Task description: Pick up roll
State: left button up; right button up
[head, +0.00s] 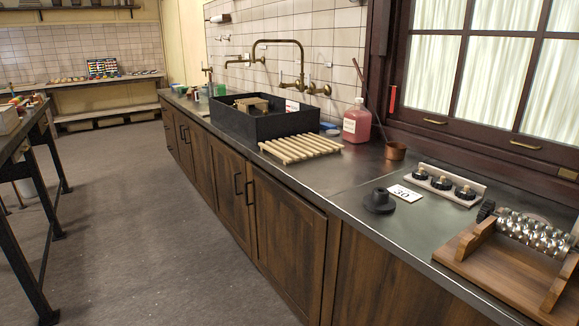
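The roll, a silver metal roller with bumpy rounded studs (535,236), lies at the right edge of the head view. A black knob or handle end (486,209) shows at its left end, and its right end is cut off by the picture's edge. It rests above a wooden stand (497,276) with upright supports, on the dark counter (425,222). Neither of my grippers is in view.
Left of the stand are a black round piece (380,201), a white card (405,193) and a rack with black knobs (444,184). Farther back are a copper pot (396,151), pink bottle (357,122), slatted wooden rack (300,147) and black sink (262,124).

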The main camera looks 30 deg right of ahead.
aim_at(556, 244)
jog(key=i, duration=0.7)
jog(key=z, duration=2.95)
